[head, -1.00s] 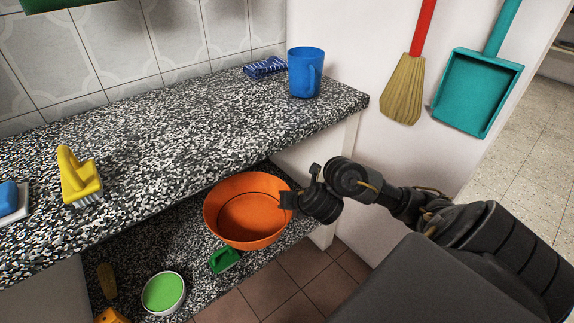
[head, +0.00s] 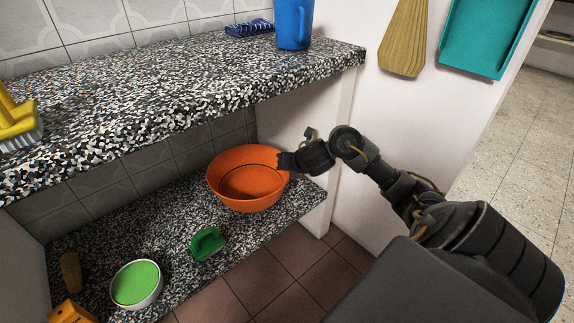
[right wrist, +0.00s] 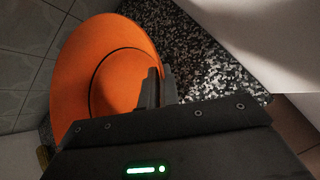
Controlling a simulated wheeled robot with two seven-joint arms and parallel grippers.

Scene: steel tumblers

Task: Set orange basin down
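The orange basin (head: 248,185) is at the right end of the lower speckled shelf (head: 180,213), under the counter. It is roughly upright, and I cannot tell whether its base touches the shelf. My right gripper (head: 285,162) is at the basin's right rim. In the right wrist view, the basin (right wrist: 120,75) fills the left side and the fingers of the gripper (right wrist: 160,82) are close together with the rim between them. My left gripper is not in view.
A green scoop-like object (head: 207,243), a green-topped round tin (head: 136,284), a brush (head: 71,271) and a yellow-orange object (head: 72,313) sit left on the lower shelf. The counter (head: 170,110) overhangs; a white wall (head: 341,140) closes the right. A blue mug (head: 293,24) stands above.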

